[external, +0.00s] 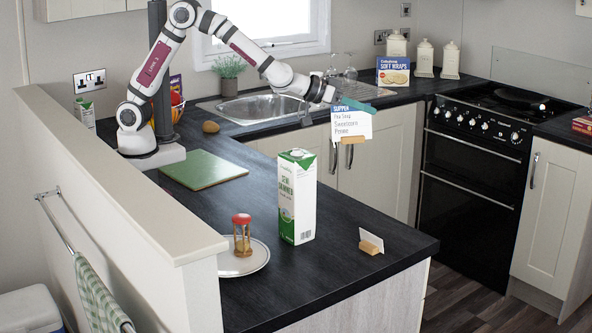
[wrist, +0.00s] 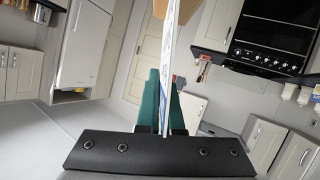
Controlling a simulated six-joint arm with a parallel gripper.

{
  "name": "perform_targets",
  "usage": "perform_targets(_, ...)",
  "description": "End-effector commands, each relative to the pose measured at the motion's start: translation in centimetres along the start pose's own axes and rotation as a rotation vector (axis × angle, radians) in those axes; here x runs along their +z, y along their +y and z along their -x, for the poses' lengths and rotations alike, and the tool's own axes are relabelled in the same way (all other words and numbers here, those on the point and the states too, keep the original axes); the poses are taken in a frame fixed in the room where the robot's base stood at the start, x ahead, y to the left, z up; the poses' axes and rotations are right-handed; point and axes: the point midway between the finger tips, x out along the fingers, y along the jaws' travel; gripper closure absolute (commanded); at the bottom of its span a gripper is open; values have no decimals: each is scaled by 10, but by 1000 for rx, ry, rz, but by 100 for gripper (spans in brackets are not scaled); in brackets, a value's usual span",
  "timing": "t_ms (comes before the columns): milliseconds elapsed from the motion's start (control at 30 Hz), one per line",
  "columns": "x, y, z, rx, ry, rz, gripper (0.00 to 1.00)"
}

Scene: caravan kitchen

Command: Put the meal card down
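The meal card (external: 351,125) is white with a dark blue heading reading SUPPER and a few lines of writing. It is held upright in the air beyond the counter's back edge, with a small wooden block (external: 353,140) at its lower edge. My gripper (external: 352,105), with teal fingers, is shut on the card's top edge. In the wrist view the card (wrist: 172,60) shows edge-on between the fingers, with the wooden block (wrist: 168,9) at its far end.
A green board (external: 204,169) lies farther left. Bare counter shows around the carton and small stand.

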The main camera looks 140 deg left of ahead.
Motion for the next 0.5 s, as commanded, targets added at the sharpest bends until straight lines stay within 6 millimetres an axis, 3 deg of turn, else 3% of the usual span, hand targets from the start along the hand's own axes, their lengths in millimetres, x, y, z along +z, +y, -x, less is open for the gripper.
perform_targets(167, -2, -39, -4, -17, 3, 6, 100)
perform_targets(500, 69, -55, -33, -14, 0, 5, 100)
